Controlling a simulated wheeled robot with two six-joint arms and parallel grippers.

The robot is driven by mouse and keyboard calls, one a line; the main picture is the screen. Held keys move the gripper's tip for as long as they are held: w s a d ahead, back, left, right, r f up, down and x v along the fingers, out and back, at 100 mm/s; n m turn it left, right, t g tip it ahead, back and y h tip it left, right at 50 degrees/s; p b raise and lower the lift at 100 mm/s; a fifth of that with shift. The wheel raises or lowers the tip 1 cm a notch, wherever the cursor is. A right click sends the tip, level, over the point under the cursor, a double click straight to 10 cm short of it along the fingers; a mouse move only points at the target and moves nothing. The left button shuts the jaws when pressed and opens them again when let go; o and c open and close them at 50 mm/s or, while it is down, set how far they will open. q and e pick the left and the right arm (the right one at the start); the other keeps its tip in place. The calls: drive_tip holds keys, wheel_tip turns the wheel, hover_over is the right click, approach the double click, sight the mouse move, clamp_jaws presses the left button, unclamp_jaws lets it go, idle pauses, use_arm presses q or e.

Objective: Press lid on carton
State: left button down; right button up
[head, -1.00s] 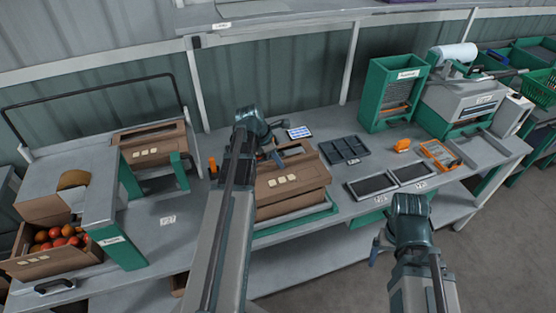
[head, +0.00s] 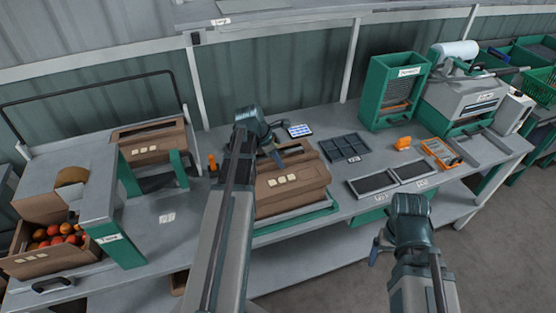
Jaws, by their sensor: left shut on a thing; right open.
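A brown cardboard carton (head: 318,202) stands on a green-edged tray near the bench's front edge, in the middle of the head view. Its brown lid (head: 309,176) sits over the top, with pale labels on the front and a dark window behind. My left gripper (head: 277,158) reaches down at the lid's far left side and is shut on it; the exact contact is partly hidden. My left arm covers the carton's left end. My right gripper (head: 376,250) is open and empty, in front of the bench and apart from the carton.
A dark compartment tray (head: 352,147), two black trays and an orange item (head: 402,143) lie right of the carton. A second lidded carton (head: 150,143) stands at the left, behind a carton of tomatoes (head: 38,261). A green rack (head: 372,90) stands at the back.

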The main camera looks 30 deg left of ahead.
sight(278, 168)
use_arm(q)
drive_tip(key=shift+f+b, duration=2.1)
idle(0.9)
drive_tip(key=c, duration=0.7)
unclamp_jaws()
drive_tip(key=shift+c, duration=1.4)
wheel_tip(278, 168, up, 8)
drive_tip(key=p, duration=0.8)
drive_tip(key=shift+r, duration=0.1)
drive_tip(key=shift+d, duration=0.1)
